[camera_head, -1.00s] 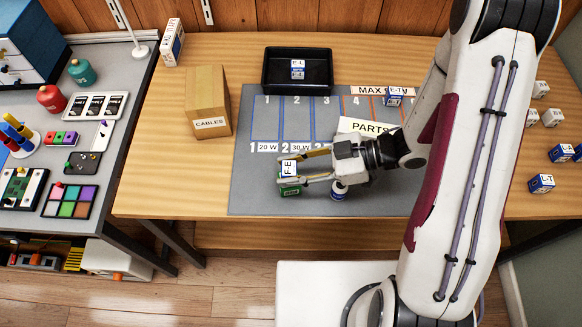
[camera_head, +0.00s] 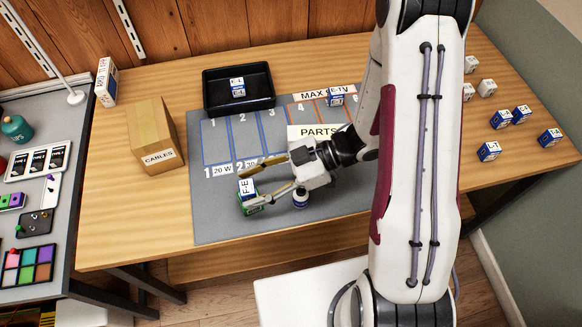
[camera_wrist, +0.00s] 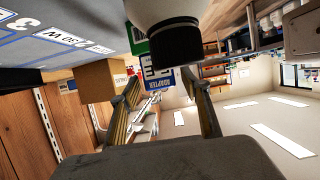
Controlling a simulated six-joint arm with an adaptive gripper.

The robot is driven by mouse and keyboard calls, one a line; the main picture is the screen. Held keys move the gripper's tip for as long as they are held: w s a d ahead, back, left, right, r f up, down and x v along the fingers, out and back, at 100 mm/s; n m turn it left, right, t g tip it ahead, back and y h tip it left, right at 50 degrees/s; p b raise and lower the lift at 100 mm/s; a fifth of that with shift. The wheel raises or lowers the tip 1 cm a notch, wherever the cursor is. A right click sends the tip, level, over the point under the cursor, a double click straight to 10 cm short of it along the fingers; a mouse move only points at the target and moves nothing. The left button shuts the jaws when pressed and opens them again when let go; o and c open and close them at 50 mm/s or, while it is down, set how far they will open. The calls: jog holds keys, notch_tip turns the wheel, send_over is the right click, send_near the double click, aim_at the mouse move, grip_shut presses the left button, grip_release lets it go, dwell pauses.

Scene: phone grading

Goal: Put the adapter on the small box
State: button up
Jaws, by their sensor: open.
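The adapter (camera_head: 248,187) is a small white and blue block, upright on top of a small green box (camera_head: 253,210) near the front left of the grey mat. In the wrist view the gripper (camera_wrist: 165,100) shows gaps between both fingers and the adapter. The box is partly hidden by the adapter and a finger.
A cardboard CABLES box (camera_head: 152,140) stands left of the mat (camera_head: 215,228). A black tray (camera_head: 215,100) is behind. Several small blocks (camera_head: 488,151) lie at right.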

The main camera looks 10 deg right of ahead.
jog(key=v, duration=1)
jog(key=shift+d, duration=0.4)
jog(key=shift+r, duration=0.1)
jog(key=shift+w, duration=0.1)
